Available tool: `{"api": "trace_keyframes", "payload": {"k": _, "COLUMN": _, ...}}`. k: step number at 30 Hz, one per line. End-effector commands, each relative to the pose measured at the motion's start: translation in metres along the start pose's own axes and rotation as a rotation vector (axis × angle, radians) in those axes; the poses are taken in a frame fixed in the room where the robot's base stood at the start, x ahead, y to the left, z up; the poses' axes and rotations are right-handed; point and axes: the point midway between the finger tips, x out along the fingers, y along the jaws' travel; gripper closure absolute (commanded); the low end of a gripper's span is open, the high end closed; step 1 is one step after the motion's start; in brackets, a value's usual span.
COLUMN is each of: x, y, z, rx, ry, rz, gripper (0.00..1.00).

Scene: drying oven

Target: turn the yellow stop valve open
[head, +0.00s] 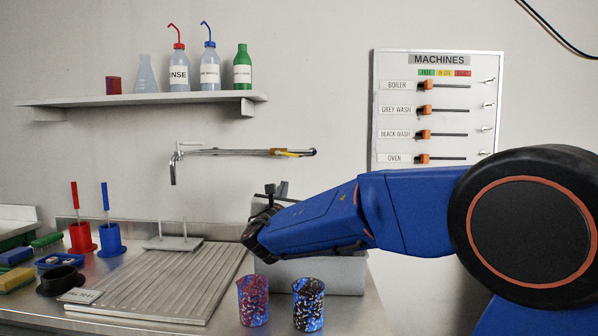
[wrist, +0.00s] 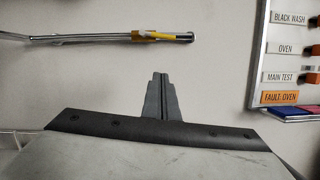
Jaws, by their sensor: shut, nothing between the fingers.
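The yellow stop valve (head: 284,152) sits on the metal pipe on the wall, near the pipe's right end. Its lever lies roughly along the pipe. In the wrist view the yellow lever (wrist: 150,36) is at the top, above my fingers. My gripper (head: 277,188) is below the valve in the head view, partly hidden by my arm's end. In the wrist view my gripper (wrist: 160,76) has its fingers together, empty, with their tips pointing up just under the pipe. The fingers look apart from the lever; the depth between them is hard to tell.
The pipe (head: 225,152) ends in a tap above the ridged drainboard (head: 150,287). A grey bin (head: 335,275) stands beneath my arm. Two speckled beakers (head: 253,301) stand in front. The MACHINES board (head: 437,105) hangs at right. The wall around the valve is clear.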

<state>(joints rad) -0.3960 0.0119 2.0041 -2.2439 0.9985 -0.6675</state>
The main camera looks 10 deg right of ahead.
Motion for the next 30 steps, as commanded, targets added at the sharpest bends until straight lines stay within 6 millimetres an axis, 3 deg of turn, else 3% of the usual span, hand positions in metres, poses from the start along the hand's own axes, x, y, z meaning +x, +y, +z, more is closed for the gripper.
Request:
{"api": "trace_keyframes", "payload": {"k": 5, "x": 0.019, "y": -0.001, "z": -0.001, "rx": 0.0, "ry": -0.001, "rz": -0.003, "gripper": 1.0}}
{"api": "trace_keyframes", "payload": {"k": 19, "x": 0.101, "y": -0.001, "z": 0.0, "rx": 0.001, "ry": -0.001, "rz": -0.003, "gripper": 1.0}}
{"api": "trace_keyframes", "payload": {"k": 24, "x": 0.104, "y": -0.001, "z": 0.025, "rx": 0.004, "ry": -0.003, "rz": -0.002, "gripper": 1.0}}
{"api": "trace_keyframes", "payload": {"k": 30, "x": 0.108, "y": -0.001, "z": 0.037, "rx": 0.003, "ry": -0.001, "rz": -0.003, "gripper": 1.0}}
